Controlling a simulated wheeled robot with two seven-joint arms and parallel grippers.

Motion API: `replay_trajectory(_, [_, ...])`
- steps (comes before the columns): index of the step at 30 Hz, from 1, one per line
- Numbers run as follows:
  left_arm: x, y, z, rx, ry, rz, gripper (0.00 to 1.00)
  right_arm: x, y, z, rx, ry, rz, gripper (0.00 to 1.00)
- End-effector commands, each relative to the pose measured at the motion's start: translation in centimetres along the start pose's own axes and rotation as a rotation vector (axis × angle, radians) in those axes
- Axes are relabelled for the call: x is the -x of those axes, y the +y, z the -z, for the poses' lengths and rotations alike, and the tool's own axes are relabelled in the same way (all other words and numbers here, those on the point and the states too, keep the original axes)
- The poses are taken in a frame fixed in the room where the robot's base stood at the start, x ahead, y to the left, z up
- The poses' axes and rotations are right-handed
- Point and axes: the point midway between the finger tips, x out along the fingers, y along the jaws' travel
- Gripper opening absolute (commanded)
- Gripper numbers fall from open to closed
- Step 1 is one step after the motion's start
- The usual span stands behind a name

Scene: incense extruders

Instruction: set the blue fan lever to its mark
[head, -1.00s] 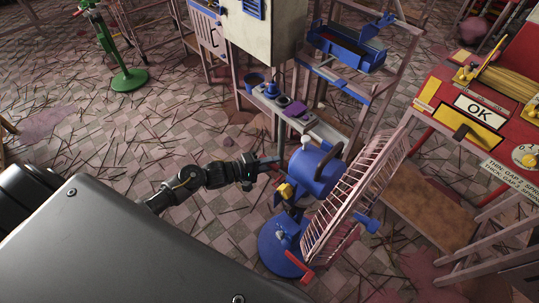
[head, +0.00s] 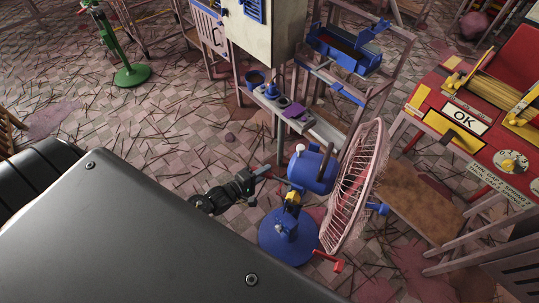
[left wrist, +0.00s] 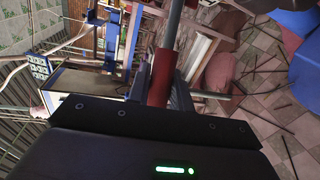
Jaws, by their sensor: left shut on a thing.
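The blue fan (head: 313,170) stands on a round blue base (head: 288,240), with a pale wire cage (head: 357,188) facing right. My left gripper (head: 262,174) is at the left side of the fan's head. In the left wrist view, a lever with a red sleeve (left wrist: 162,78) and a grey rod runs up between the fingers of my left gripper (left wrist: 168,92), which is shut on the sleeve. The lever is small and partly hidden in the head view. I cannot make out its mark. My right gripper is not in view.
A red crank-like handle (head: 330,261) sticks out low on the fan. A pinkish shelf stand (head: 330,132) with small parts is behind it. The tiled floor at left is mostly open, strewn with dark sticks.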

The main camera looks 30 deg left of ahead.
Motion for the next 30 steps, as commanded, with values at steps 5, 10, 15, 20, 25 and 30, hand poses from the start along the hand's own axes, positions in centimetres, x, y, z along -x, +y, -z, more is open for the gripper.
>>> replay_trajectory(5, [0.63, -0.09, 0.13, 0.006, 0.025, -0.001, 0.00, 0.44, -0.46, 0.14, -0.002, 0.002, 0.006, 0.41])
replay_trajectory(10, [0.83, -0.22, 0.20, 0.008, 0.033, -0.001, 0.00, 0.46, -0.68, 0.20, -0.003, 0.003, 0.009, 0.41])
replay_trajectory(15, [0.87, -0.27, 0.20, 0.008, 0.033, -0.001, 0.00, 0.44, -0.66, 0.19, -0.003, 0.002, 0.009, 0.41])
replay_trajectory(20, [0.89, -0.30, 0.19, 0.009, 0.033, 0.000, 0.27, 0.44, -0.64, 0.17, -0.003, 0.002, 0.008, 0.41])
replay_trajectory(25, [0.78, -0.22, 0.18, 0.007, 0.032, -0.001, 0.43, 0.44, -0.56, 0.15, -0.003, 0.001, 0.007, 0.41])
replay_trajectory(30, [0.75, -0.15, 0.22, 0.007, 0.032, -0.003, 0.43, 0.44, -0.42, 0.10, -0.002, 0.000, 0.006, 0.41])
